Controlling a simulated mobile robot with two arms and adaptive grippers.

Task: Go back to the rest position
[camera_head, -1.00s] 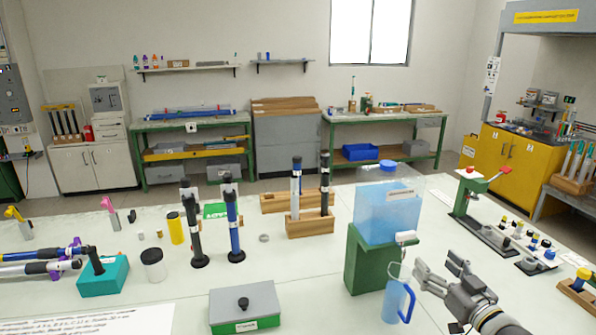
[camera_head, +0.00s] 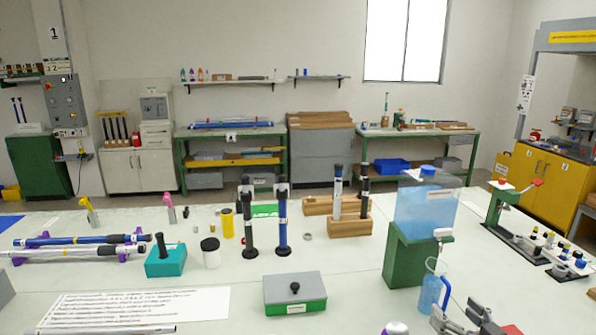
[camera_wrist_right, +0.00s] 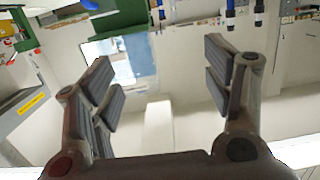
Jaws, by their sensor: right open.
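My right gripper (camera_head: 465,318) is at the bottom right of the head view, cut off by the lower edge. It is just right of the blue bottle (camera_head: 430,292) that stands below the tap of the clear water tank (camera_head: 425,210). In the right wrist view my right gripper (camera_wrist_right: 165,95) has its two fingers spread wide, with nothing between them. The picture there is tilted, with the wall and shelving seen past the fingers. My left gripper does not show in either view.
The white table carries a green stand (camera_head: 408,258), a grey-lidded green box (camera_head: 295,292), upright rods (camera_head: 283,222), a wooden block (camera_head: 348,226), a teal block (camera_head: 166,260) and a green press (camera_head: 505,205) at right. The table's middle front has clear space.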

